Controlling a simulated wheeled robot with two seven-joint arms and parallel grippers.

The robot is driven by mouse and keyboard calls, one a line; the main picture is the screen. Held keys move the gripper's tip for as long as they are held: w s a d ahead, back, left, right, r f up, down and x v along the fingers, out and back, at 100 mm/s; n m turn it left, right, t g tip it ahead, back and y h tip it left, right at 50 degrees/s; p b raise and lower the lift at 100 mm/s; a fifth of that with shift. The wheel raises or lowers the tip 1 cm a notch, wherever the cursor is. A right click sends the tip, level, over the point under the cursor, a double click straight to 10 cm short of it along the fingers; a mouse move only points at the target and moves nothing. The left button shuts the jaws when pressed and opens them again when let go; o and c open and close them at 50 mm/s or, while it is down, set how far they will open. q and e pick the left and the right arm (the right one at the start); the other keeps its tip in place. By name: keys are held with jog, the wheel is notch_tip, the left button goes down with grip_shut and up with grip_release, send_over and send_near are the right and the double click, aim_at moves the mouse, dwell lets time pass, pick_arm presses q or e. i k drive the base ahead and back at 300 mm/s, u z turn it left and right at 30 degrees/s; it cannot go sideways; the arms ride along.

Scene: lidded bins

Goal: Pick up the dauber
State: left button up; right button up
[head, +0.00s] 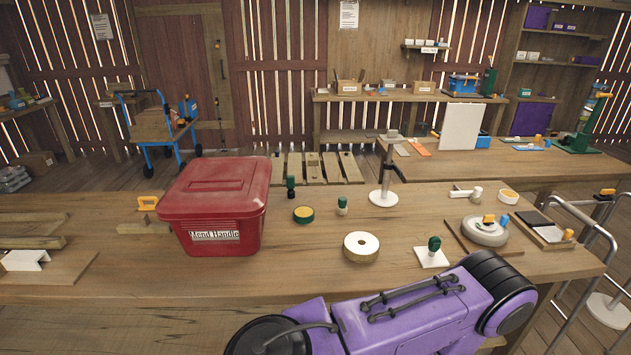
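I cannot tell for certain which thing is the dauber. Candidates are small upright pieces on the wooden workbench (310,270): a dark green-topped piece (291,187) just right of the red bin, a small green-topped piece with a pale lower part (342,206), and a green-knobbed piece (434,245) on a white square plate. The red lidded bin (213,205) is shut, labelled "Mend Handle", and its inside is hidden. Neither gripper shows; a purple arm link of mine crosses the bottom of the view, in front of the bench edge.
A round green-rimmed tin (303,214), a white-topped roll (361,246) and a white-based stand (383,197) are on the bench. Boards lie at the left.

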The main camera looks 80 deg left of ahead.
aim_at(342, 209)
jog(key=z, duration=0.05)
jog(key=k, duration=0.05)
jog(key=u, duration=1.4)
